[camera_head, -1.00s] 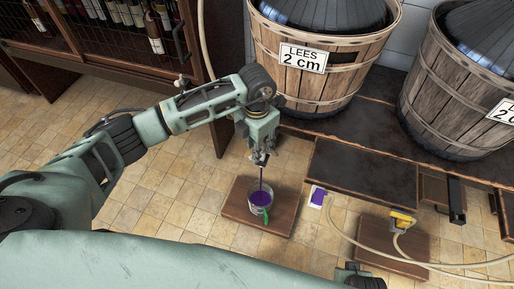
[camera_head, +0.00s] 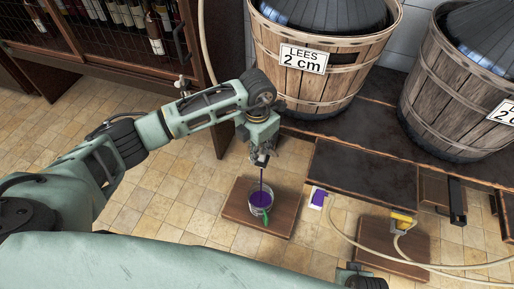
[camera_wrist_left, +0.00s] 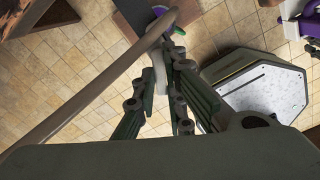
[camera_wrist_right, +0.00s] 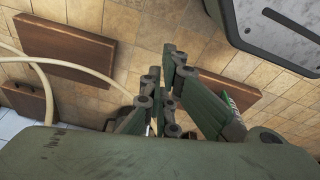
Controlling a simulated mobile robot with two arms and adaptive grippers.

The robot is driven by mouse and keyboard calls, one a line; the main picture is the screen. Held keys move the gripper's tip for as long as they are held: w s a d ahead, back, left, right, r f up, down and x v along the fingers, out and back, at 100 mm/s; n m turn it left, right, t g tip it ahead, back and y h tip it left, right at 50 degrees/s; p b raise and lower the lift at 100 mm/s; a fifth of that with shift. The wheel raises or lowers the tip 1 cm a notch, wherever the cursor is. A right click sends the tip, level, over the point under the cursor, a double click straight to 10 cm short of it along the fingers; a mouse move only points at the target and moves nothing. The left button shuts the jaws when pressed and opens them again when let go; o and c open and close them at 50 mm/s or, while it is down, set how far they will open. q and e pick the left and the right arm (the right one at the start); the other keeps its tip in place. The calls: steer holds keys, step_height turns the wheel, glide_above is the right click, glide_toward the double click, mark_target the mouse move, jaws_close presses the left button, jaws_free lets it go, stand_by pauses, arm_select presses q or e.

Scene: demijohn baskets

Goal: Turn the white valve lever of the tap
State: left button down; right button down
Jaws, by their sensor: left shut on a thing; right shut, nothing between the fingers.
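My left gripper (camera_head: 260,160) is above the glass jug (camera_head: 260,199), near the end of the pale hose. In the left wrist view its fingers (camera_wrist_left: 165,72) are shut on a slim whitish piece, which looks like the white valve lever (camera_wrist_left: 160,68). The tap body is mostly hidden by the fingers. A thin purple stream (camera_head: 262,177) falls from below the gripper into the jug, which holds purple liquid. My right gripper (camera_wrist_right: 168,95) shows in the right wrist view, shut and empty, above the floor.
The jug stands on a wooden board (camera_head: 234,213). A purple-and-white card (camera_head: 317,198) lies to its right. Basketed demijohns (camera_head: 310,87) stand behind on a dark bench. A bottle cabinet (camera_head: 105,45) is at back left.

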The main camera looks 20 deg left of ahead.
arm_select(q)
steer(key=shift+a+m, duration=0.1)
steer(key=shift+m, duration=0.2)
steer(key=m+b, duration=0.2)
steer(key=m, duration=0.2)
steer(key=shift+w+a+f+b, duration=0.1)
steer(key=shift+w+a+b, duration=0.2)
steer(key=shift+w+b, duration=0.1)
steer(key=shift+w+a+m+b, duration=0.1)
steer(key=shift+w+m+b, duration=0.1)
steer(key=shift+m+b, duration=0.85)
steer(key=shift+w+a+m+b, duration=0.1)
steer(key=shift+w+m+b, duration=0.15)
steer(key=shift+m, duration=1.35)
steer(key=shift+w+m+b, duration=0.15)
steer(key=shift+m+b, duration=0.6)
steer(key=shift+m, duration=0.6)
arm_select(e)
step_height(320, 180, up, 15)
steer(key=t, duration=0.1)
steer(key=shift+d, duration=0.15)
steer(key=shift+w+r, duration=0.1)
steer(key=shift+w, duration=0.2)
